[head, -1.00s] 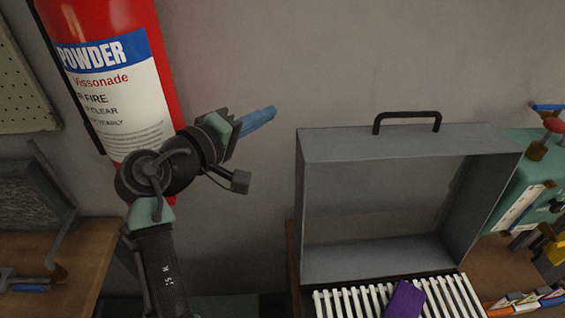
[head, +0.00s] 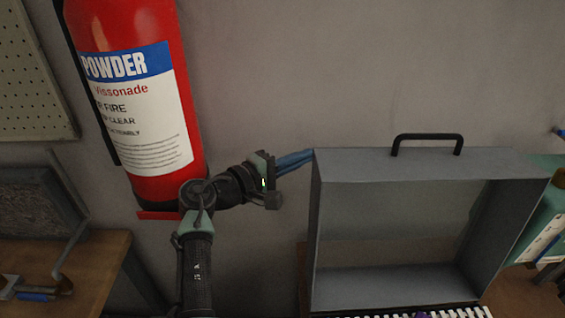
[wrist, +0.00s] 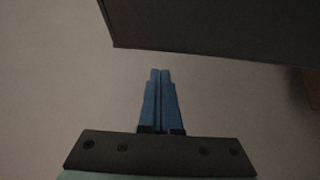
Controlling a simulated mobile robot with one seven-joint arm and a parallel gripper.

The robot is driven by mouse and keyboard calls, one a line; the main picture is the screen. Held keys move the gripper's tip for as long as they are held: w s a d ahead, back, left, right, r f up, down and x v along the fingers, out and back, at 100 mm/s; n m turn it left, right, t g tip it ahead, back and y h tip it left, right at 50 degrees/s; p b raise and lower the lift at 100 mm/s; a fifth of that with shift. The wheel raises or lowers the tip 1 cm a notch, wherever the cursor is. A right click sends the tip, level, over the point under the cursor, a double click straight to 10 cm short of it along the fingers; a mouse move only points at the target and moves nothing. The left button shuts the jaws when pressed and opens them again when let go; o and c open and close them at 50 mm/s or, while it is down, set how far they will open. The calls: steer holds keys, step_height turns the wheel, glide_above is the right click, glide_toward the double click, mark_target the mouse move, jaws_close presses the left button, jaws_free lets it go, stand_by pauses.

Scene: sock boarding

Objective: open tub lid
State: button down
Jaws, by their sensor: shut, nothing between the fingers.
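The tub lid (head: 330,170) is a grey metal box-like cover with a black handle (head: 427,139) on its upper edge. It stands raised and open, its hollow inside facing me. Below it, white slats (head: 455,312) and a sliver of a purple thing (head: 423,315) show at the bottom edge. My gripper (head: 311,155) has blue fingers, shut and empty, at the lid's upper left corner; I cannot tell whether they touch it. In the wrist view the shut fingers (wrist: 160,75) point toward a dark grey panel (wrist: 220,25), the lid, with a gap in the picture.
A red fire extinguisher (head: 125,60) hangs on the wall behind my arm. A wooden table (head: 85,270) with a dark framed panel (head: 35,210) is at left. A green case (head: 545,215) stands right of the lid. Bare wall lies above the lid.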

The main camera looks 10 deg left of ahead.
steer(key=shift+s+d+r+p, duration=0.15)
steer(key=shift+s+p, duration=0.3)
steer(key=shift+s, duration=0.55)
steer(key=shift+s+d+r+p, duration=0.1)
steer(key=shift+s+p, duration=0.3)
steer(key=shift+s, duration=0.6)
